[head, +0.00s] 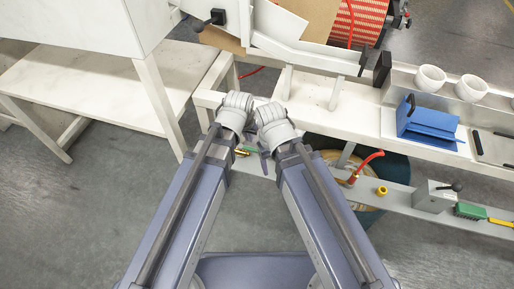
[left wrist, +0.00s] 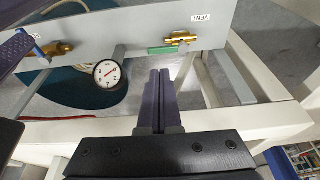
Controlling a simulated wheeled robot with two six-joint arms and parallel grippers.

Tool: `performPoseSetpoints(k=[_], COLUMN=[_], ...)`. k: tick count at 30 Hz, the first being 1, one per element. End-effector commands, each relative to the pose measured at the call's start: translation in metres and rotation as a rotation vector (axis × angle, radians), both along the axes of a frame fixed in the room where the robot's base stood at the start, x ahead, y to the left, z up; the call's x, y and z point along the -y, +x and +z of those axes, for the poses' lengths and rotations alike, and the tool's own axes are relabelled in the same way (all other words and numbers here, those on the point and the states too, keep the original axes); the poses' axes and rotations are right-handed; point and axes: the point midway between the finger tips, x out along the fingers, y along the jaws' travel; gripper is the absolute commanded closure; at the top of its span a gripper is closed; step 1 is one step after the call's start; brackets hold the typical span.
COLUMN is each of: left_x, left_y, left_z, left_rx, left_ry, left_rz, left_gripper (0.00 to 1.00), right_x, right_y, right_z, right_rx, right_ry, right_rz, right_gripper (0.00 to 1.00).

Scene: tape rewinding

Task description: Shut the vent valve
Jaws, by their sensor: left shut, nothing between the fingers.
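The vent valve (left wrist: 181,39) is a brass fitting with a green lever (left wrist: 162,50) on a grey panel, beside a white VENT label (left wrist: 201,17) in the left wrist view. The lever reaches to the left of the brass body, roughly along the panel. A small green and brass part of the valve (head: 243,152) shows in the head view between my arms. My left gripper (left wrist: 158,76) is shut and empty, apart from the lever, which appears just beyond the fingertips. In the head view my left gripper (head: 264,160) is mostly hidden. My right gripper is not visible.
A dial gauge (left wrist: 107,73) and a second brass valve (left wrist: 58,48) with a blue handle are on the left of the panel. White frame legs surround the area.

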Motion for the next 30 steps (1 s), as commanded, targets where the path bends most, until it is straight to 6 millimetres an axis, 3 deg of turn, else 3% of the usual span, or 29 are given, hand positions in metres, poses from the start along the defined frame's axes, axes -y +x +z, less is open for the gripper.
performPoseSetpoints(k=[1, 4, 22, 30], left_x=[0.001, 0.003, 0.004, 0.007], left_y=[0.005, 0.011, 0.015, 0.021], left_z=[-0.01, -0.014, -0.017, -0.038], left_rx=[0.013, 0.03, 0.041, 0.041], left_ry=[-0.007, -0.017, -0.024, -0.024], left_rz=[0.001, 0.002, 0.002, 0.002], left_gripper=[1.0, 1.0, 1.0, 1.0], right_x=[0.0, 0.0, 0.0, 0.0], right_y=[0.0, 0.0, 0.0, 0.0], right_z=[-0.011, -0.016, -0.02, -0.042], right_rx=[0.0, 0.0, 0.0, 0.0], right_ry=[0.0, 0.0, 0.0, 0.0], right_rz=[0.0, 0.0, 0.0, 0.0], right_gripper=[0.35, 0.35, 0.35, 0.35])
